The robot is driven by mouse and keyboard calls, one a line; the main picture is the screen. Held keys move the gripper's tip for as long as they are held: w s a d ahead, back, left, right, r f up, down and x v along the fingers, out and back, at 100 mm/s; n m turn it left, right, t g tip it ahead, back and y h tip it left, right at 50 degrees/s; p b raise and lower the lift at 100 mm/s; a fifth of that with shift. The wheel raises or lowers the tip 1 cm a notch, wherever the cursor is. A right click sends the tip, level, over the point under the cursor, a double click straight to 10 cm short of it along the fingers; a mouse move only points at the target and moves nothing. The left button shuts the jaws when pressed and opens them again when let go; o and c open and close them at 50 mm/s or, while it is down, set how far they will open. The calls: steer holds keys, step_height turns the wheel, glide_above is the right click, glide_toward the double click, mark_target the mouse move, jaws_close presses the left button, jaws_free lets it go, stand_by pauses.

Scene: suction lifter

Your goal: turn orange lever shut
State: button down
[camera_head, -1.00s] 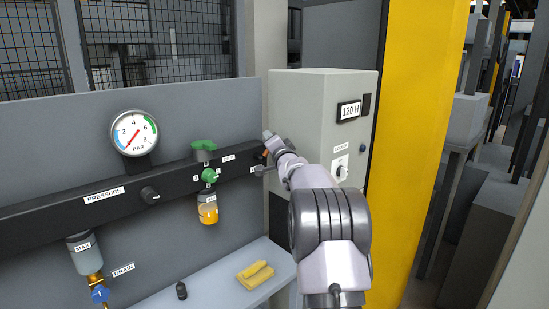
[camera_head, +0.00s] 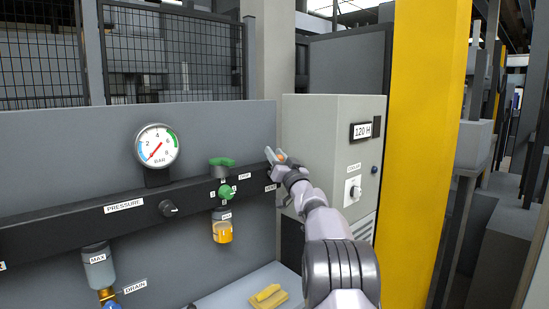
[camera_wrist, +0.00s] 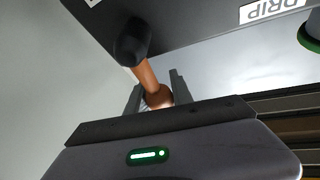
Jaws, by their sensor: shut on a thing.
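The orange lever (camera_wrist: 151,82) shows in the wrist view as a copper-orange bar running from a dark rounded hub (camera_wrist: 132,42) on the black rail down between my fingers. My gripper (camera_wrist: 156,92) is shut on it, one finger on each side near its rounded end. In the head view my gripper (camera_head: 277,157) is at the right end of the rail, and only a small bit of the orange lever (camera_head: 282,156) shows there. My wrist and fingers hide the rest.
The black rail (camera_head: 75,223) carries a gauge (camera_head: 156,146), a black knob (camera_head: 167,208), a green valve (camera_head: 226,191) and an oil bowl (camera_head: 222,232). A grey cabinet (camera_head: 327,120) stands close on the right, beside a yellow post (camera_head: 424,120). A yellow cloth (camera_head: 267,297) lies below.

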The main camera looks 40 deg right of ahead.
steer(key=shift+a+n, duration=0.2)
steer(key=shift+n, duration=0.2)
steer(key=c, duration=1.1)
jaws_free()
steer(key=v, duration=1.7)
steer(key=shift+s+f, duration=0.2)
